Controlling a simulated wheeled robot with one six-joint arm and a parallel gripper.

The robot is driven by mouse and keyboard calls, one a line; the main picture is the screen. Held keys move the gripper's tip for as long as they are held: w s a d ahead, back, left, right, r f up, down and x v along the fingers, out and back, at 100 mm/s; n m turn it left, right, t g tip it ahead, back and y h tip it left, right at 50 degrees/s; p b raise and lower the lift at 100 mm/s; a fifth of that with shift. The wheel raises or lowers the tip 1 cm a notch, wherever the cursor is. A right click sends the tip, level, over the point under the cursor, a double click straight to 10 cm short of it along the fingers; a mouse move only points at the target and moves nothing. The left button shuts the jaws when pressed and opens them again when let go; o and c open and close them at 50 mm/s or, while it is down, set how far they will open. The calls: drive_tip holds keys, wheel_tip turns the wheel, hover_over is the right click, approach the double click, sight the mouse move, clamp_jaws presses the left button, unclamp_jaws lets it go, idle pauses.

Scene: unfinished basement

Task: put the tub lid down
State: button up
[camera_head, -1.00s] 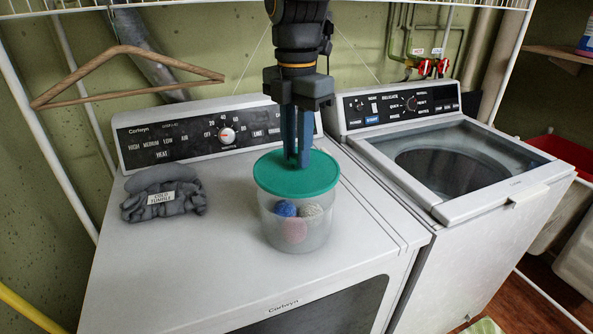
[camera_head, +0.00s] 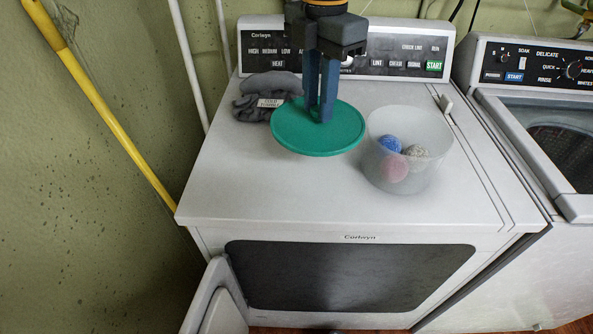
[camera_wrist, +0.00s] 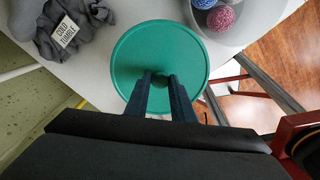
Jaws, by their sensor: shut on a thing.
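The tub lid (camera_head: 300,138) is a round green disc. My gripper (camera_head: 324,116) is shut on its small central knob, with the fingers pointing down. The lid is left of the tub and looks roughly level; I cannot tell whether it touches the dryer top. In the wrist view the lid (camera_wrist: 140,50) lies under my fingertips (camera_wrist: 160,82), which close on the knob. The frosted tub (camera_head: 425,175) stands open on the dryer, with blue, grey and pink balls inside. Its edge also shows at the top of the wrist view.
The white dryer top (camera_head: 270,195) is clear in front of the lid. A grey cloth bundle (camera_head: 258,88) with a label lies behind the lid at left. A washer (camera_head: 560,110) stands to the right. A yellow pole (camera_head: 110,110) leans at the left wall.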

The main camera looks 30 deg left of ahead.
sight(291, 125)
drive_tip(key=shift+n, duration=0.4)
drive_tip(key=s+a+f, duration=0.1)
drive_tip(key=s, duration=0.1)
drive_tip(key=s+a+f, duration=0.1)
drive_tip(key=a, duration=0.1)
drive_tip(key=shift+s+a+f, duration=0.1)
drive_tip(key=shift+s+f, duration=0.05)
drive_tip(key=shift+s, duration=0.25)
drive_tip(key=f+p, duration=0.1)
drive_tip(key=f, duration=0.4)
drive_tip(key=shift+s, duration=0.2)
drive_tip(key=shift+a+f+p, duration=0.1)
drive_tip(key=shift+f+p, duration=0.4)
drive_tip(key=shift+f, duration=2)
drive_tip(key=shift+f, duration=0.15)
drive_tip(key=o, duration=1)
wheel_tip(291, 125, up, 12)
drive_tip(key=b, duration=0.2)
drive_tip(key=shift+r+b, duration=0.2)
drive_tip(key=shift+b, duration=0.2)
